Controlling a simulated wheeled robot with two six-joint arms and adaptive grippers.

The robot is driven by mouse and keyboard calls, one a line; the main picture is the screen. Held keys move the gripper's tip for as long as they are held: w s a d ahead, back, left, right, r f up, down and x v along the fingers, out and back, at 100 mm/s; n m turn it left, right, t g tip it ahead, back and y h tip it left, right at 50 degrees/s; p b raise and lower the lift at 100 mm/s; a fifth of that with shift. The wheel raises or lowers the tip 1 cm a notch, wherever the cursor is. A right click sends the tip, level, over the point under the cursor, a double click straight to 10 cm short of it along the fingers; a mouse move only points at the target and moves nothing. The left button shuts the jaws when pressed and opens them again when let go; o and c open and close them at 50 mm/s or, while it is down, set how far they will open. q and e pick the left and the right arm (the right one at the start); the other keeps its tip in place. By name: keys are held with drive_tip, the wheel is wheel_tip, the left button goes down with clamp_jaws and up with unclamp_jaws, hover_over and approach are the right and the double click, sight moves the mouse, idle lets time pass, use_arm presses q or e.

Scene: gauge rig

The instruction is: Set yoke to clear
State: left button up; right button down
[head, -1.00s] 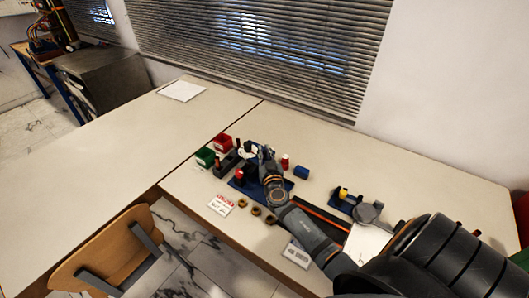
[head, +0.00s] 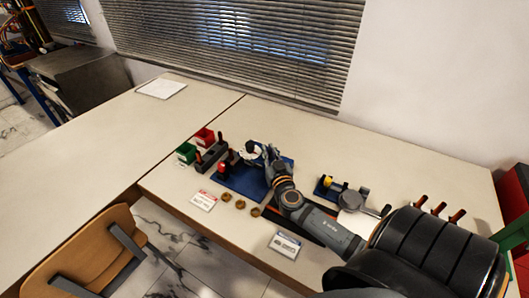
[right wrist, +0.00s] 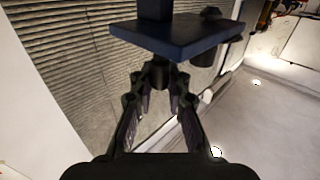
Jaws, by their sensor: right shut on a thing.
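The gauge rig is a blue base plate (head: 243,184) on the bench, with a white round dial (head: 252,151) at its back and a red-topped post (head: 222,167) at its left. My right gripper (head: 268,152) is over the rig's back right side, and the arm hides part of it. In the right wrist view my gripper (right wrist: 161,80) is shut on a dark stem (right wrist: 160,66) just below a dark blue plate (right wrist: 180,38). I cannot tell for certain whether this stem is the yoke, nor read its setting. My left gripper is not in view.
A blue-based fixture with a yellow part (head: 328,182) stands right. The bench (head: 160,110) at left is mostly clear.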

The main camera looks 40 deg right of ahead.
drive_tip(key=shift+s+f, duration=0.2)
drive_tip(key=shift+f, duration=0.15)
drive_tip(key=c, duration=1.7)
unclamp_jaws()
drive_tip(key=o, duration=0.4)
drive_tip(key=shift+s+r, duration=0.2)
drive_tip(key=shift+w, duration=0.1)
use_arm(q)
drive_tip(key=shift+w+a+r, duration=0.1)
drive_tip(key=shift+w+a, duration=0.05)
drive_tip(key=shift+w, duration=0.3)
use_arm(e)
drive_tip(key=v, duration=1.2)
